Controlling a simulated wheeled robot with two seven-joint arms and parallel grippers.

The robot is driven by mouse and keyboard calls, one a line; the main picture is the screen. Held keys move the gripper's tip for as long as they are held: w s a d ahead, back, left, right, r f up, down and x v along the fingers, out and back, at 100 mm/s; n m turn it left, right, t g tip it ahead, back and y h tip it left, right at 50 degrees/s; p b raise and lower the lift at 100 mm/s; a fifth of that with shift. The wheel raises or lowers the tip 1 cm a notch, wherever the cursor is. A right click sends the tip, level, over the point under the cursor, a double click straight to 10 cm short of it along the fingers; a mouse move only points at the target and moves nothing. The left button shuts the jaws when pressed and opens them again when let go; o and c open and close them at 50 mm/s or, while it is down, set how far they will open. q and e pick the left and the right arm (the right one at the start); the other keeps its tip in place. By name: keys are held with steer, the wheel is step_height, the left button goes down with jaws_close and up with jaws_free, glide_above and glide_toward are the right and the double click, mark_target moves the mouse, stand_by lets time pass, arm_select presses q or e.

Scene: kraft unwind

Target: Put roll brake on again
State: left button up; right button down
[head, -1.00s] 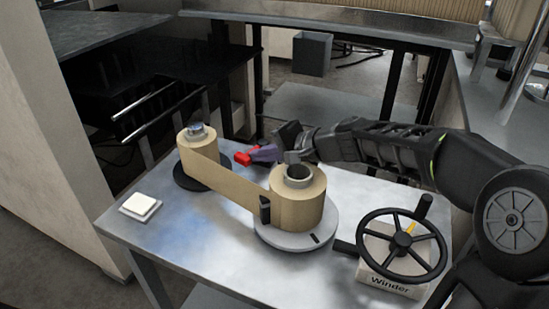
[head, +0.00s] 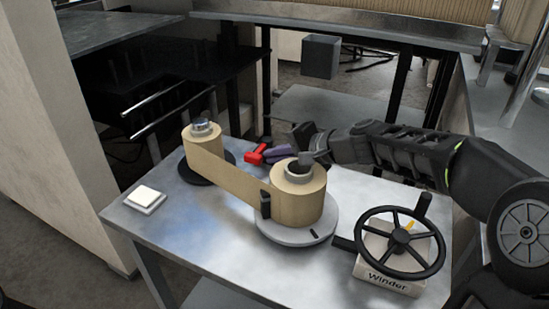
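A red lever (head: 256,155) with a purple-grey part (head: 279,151) beside it shows behind the right-hand kraft roll (head: 297,203); I take it to be the roll brake. Its lower part is hidden by the roll. My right gripper (head: 304,146) is just right of the purple-grey part, over the back of the roll's core. Its two fingers look spread, with nothing seen between them; whether a finger touches the brake I cannot tell. Brown paper runs from this roll to the left spool (head: 203,140). My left gripper is out of view.
A winder with a black handwheel (head: 401,242) stands at the table's front right. A white square button (head: 145,198) is on the left of the metal table (head: 205,228). The front middle of the table is clear. A small dark upright piece (head: 265,204) stands against the roll.

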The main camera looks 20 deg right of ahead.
steer(key=s, duration=0.2)
steer(key=shift+s+a+r+y, duration=0.3)
steer(key=shift+s, duration=0.05)
steer(key=v, duration=0.4)
steer(key=a+v, duration=0.1)
steer(key=v, duration=0.3)
steer(key=shift+s+d+r, duration=0.15)
steer(key=shift+s+r, duration=0.25)
steer(key=shift+s, duration=0.15)
arm_select(q)
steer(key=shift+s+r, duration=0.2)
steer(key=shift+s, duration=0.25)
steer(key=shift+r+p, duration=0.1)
steer(key=shift+p, duration=0.2)
